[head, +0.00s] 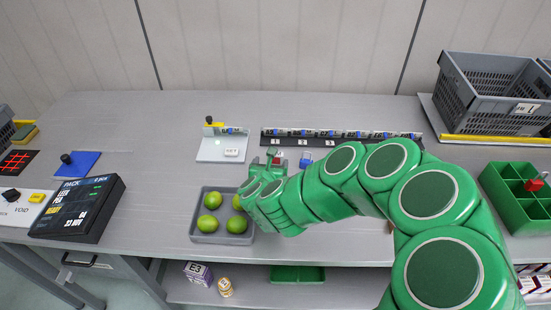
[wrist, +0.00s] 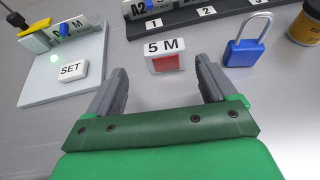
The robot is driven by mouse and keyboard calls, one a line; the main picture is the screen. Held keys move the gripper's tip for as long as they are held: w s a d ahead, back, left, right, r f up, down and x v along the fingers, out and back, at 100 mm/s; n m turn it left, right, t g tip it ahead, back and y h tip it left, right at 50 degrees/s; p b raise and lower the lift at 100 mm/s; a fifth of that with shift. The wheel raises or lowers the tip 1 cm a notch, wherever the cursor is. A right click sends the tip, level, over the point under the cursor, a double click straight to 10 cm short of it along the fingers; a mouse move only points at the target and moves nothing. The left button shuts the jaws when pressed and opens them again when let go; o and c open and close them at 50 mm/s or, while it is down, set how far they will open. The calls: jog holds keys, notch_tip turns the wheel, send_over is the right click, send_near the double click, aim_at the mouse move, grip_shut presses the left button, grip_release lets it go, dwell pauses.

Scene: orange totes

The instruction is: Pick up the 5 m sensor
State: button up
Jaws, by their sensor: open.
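The 5 m sensor is a small white block labelled "5 M" with a red front (wrist: 165,57). It stands on the grey table in the wrist view, just beyond my fingertips and roughly midway between them. My gripper (wrist: 160,85) is open and empty, with its two grey fingers apart. In the head view my gripper (head: 268,160) is over the table near the numbered rail, and a small red patch of the sensor (head: 276,161) shows at its tips. My green arm covers part of the table there.
A blue padlock (wrist: 244,50) stands right of the sensor. A black numbered rail (head: 330,143) lies behind, and a white SET board (head: 222,148) is to the left. A grey tray of limes (head: 205,238) is in front. A green divided box (head: 495,190) stands at right.

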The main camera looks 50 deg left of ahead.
aim_at(276, 158)
jog(key=shift+w+d+x, duration=0.15)
jog(key=shift+x, duration=0.85)
jog(key=shift+w+d+x, duration=0.15)
jog(key=shift+x, duration=0.85)
jog(key=shift+w+a+f, duration=0.15)
jog(key=shift+w+a, duration=0.35)
jog(key=c, duration=1.1)
jog(key=shift+o, duration=0.2)
